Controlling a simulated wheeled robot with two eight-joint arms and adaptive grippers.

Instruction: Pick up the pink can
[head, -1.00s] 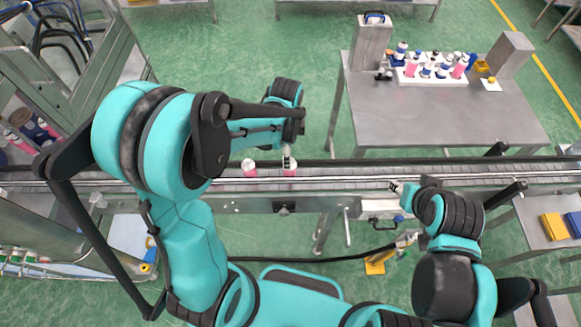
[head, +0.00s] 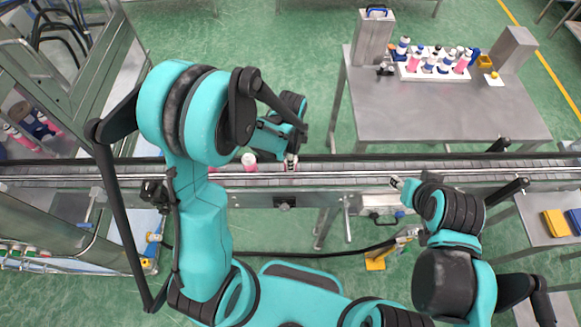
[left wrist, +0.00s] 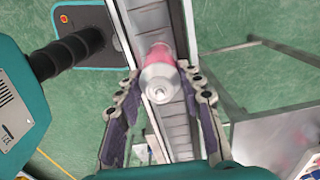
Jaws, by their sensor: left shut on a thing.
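The pink can (left wrist: 160,76) has a silver-grey top with a small pale neck. In the left wrist view it sits between the two fingers of my left gripper (left wrist: 158,72), upright over the conveyor, and the fingertips close on its sides. In the head view my left gripper (head: 291,160) is at the conveyor and mostly hides this can. Whether its base touches the belt cannot be told. Another pink can with a white top (head: 249,161) stands on the conveyor just left of it. My right gripper (head: 396,182) is at the conveyor's near edge, apart from both cans; its finger opening is too small to judge.
The conveyor (head: 340,168) runs across the view with rails along its sides. A grey table (head: 440,115) behind it holds a white rack (head: 408,75) of several pink and blue bottles. A metal frame stands at the left. The belt between my grippers is clear.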

